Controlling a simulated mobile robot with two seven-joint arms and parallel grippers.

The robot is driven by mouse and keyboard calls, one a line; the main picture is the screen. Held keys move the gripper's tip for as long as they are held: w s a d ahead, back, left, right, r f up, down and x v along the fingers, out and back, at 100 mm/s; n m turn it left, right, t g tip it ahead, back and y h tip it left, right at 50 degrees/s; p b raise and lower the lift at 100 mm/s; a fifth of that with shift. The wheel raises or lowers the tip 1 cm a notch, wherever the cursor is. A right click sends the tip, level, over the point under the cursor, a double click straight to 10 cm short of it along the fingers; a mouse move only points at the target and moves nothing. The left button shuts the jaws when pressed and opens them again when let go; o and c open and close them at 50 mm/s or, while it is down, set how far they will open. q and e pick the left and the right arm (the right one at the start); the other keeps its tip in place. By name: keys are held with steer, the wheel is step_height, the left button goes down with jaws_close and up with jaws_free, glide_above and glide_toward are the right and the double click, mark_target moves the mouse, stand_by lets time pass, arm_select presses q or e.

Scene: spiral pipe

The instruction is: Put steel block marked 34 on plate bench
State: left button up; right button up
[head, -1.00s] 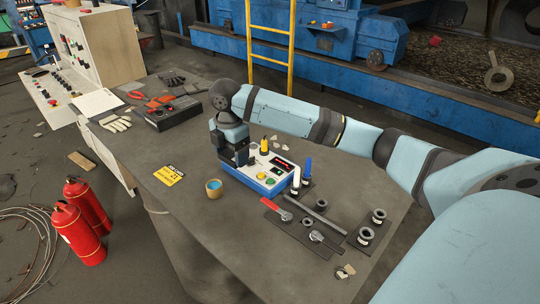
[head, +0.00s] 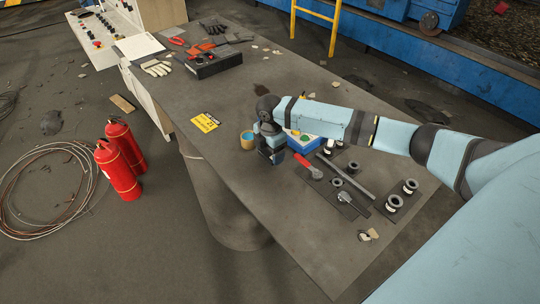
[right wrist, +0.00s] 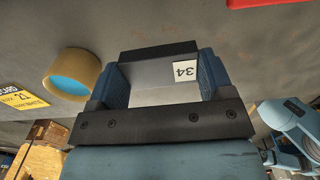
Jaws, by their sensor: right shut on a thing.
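My right gripper (head: 271,153) points down low over the bench, beside the cup-like tan ring with a blue centre. In the right wrist view its blue fingers (right wrist: 160,82) are shut on a grey steel block (right wrist: 150,76) with a white label reading 34. In the head view the block is hidden by the gripper. I cannot tell whether it touches the bench top. The grey bench (head: 235,100) spreads under the gripper; no other bench is clearly marked as the plate bench. My left gripper is not in view.
The tan ring (head: 247,140) is just left of the gripper. A blue-white control box (head: 302,143) is partly hidden behind my arm. A red-handled tool (head: 308,166), a rod and several spools lie to the right. A yellow card (head: 205,122) lies left.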

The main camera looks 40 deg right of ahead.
steer(key=shift+f, duration=1.2)
steer(key=shift+f, duration=0.1)
steer(key=o, duration=1.2)
step_height(320, 180, up, 12)
steer(key=shift+r, duration=0.15)
